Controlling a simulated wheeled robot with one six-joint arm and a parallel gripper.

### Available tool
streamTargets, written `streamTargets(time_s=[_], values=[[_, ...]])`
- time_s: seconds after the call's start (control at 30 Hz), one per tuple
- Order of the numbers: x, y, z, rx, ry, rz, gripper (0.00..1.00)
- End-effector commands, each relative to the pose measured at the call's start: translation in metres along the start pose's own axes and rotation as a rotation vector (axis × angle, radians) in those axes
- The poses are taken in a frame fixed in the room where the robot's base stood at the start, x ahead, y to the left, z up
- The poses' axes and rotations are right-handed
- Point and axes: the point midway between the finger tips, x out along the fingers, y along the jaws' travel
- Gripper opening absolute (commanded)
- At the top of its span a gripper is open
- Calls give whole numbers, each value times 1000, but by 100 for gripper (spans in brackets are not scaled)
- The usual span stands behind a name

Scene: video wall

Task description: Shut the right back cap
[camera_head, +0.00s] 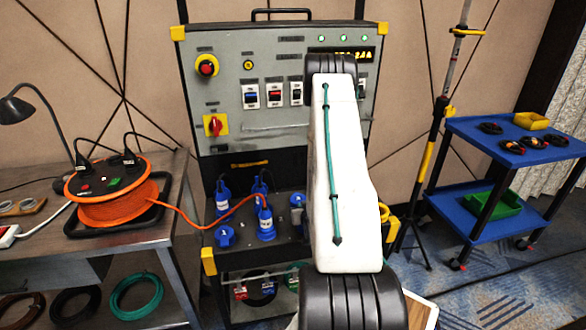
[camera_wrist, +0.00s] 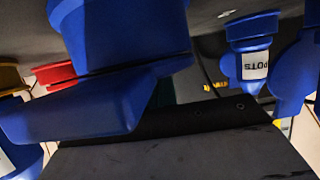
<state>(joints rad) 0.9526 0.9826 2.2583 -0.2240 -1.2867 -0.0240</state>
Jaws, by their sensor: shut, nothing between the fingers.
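In the head view a blue socket fitting (camera_head: 297,200) at the right of the back row shows just left of my white arm, which hides what lies behind it. In the wrist view a large blue socket body (camera_wrist: 120,35) fills the upper left. A blue cap-like flap (camera_wrist: 80,108) sticks out from it at an angle and looks open. I cannot tell for sure that this is the right back cap. My dark gripper (camera_wrist: 200,112) comes up from the bottom, shut and empty, close to the flap; contact is unclear. The head view hides my gripper.
Blue plugs (camera_head: 266,225) and a closed-looking blue cap (camera_head: 224,237) stand on the panel's lower shelf. An orange cable runs to an orange reel (camera_head: 110,200) at left. A labelled blue plug (camera_wrist: 250,58) hangs at upper right in the wrist view. A blue cart (camera_head: 510,140) stands right.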

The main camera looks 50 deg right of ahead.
Motion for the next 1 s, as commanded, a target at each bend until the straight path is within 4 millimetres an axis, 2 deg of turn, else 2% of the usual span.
streamTargets(time_s=[0.2, 0.73, 1.0], values=[[0, 0, 9, 1, -13, 0, 0], [-1, -1, 13, 2, -22, 0, 0], [11, -1, 10, 1, -18, -1, 0]])
